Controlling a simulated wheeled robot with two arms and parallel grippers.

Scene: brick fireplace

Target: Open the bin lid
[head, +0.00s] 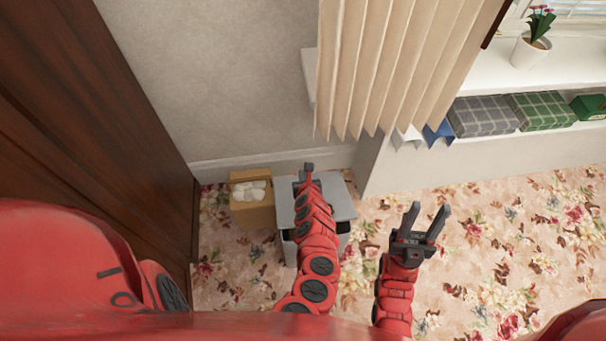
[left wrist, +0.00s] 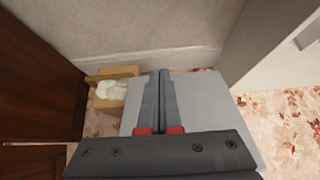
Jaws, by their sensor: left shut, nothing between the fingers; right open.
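The bin is a grey box on the floor near the wall, and its flat grey lid (head: 343,198) lies on top in the head view. I cannot tell whether the lid is slightly raised. My left gripper (head: 308,168) is over the far part of the lid, with its fingers together and nothing between them. My left arm hides the middle of the bin. In the left wrist view the shut fingers (left wrist: 162,76) reach across the grey lid (left wrist: 205,105) toward its far edge; contact is unclear. My right gripper (head: 431,213) is open and empty, right of the bin above the carpet.
A tan box (head: 252,215) with white round items stands left of the bin. A dark wooden panel (head: 100,110) rises at the left. A pleated curtain (head: 395,60) and a white shelf (head: 385,165) with boxes stand at the right. The floral carpet (head: 480,260) is open.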

